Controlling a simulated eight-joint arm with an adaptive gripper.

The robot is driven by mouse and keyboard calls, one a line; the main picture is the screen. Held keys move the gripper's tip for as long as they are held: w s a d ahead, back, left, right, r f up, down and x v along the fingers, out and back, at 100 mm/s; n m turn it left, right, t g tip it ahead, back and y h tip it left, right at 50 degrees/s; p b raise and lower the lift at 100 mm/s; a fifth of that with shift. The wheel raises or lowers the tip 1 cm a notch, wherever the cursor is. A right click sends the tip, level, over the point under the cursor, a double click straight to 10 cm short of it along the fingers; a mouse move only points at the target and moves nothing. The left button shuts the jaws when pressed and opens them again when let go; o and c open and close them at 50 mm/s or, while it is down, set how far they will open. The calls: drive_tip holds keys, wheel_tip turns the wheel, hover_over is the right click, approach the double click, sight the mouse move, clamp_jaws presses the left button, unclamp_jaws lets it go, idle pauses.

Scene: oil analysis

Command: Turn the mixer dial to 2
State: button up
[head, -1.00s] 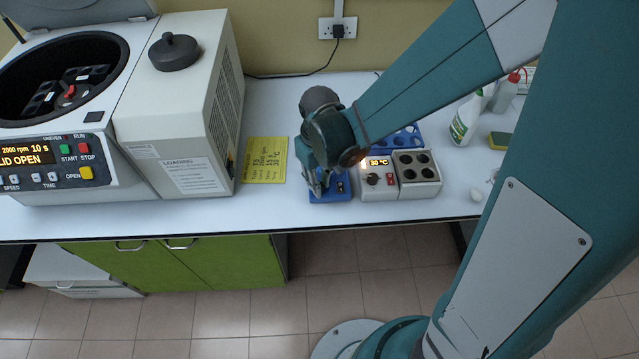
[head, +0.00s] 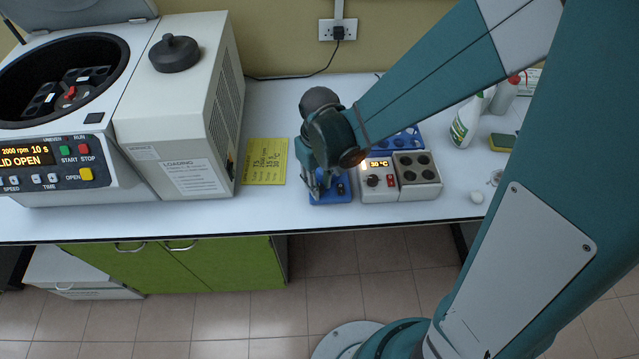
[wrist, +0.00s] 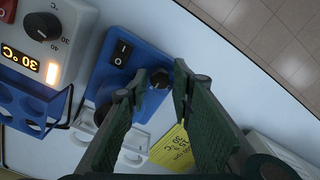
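The mixer is a small blue unit on the bench, mostly under my gripper in the head view (head: 343,198). In the wrist view the blue mixer (wrist: 108,75) shows a black I/O rocker switch (wrist: 122,52) and a small black dial (wrist: 160,79). The dial's number marks are too small to read. My gripper (wrist: 162,84) points at the mixer, and its two dark fingers stand apart with the dial seen between their tips. I cannot tell whether a finger touches it. In the head view my gripper (head: 318,188) is over the mixer's left part.
A heater block (head: 378,192) reading 30 °C, with its own knob (wrist: 42,26) and red switch, stands right of the mixer. A blue rack (head: 404,142) is behind it. A yellow note (head: 264,162) lies left, near the large centrifuge (head: 60,160). The bench's front edge is close.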

sight(320, 187)
wheel_tip(320, 187, up, 12)
idle(1.1)
drive_tip(key=shift+d, duration=0.1)
idle(0.4)
drive_tip(key=s+d+r+m+t+b, duration=0.1)
drive_tip(key=s+d+r+m+t, duration=0.2)
drive_tip(key=d, duration=0.6)
drive_tip(key=s+d+r+m+t+b, duration=0.2)
drive_tip(key=s+d+r+m+t, duration=0.1)
drive_tip(key=d, duration=0.6)
drive_tip(key=shift+s+r+t, duration=0.6)
drive_tip(key=shift+s+r, duration=0.75)
drive_tip(key=shift+s, duration=0.15)
idle(2.1)
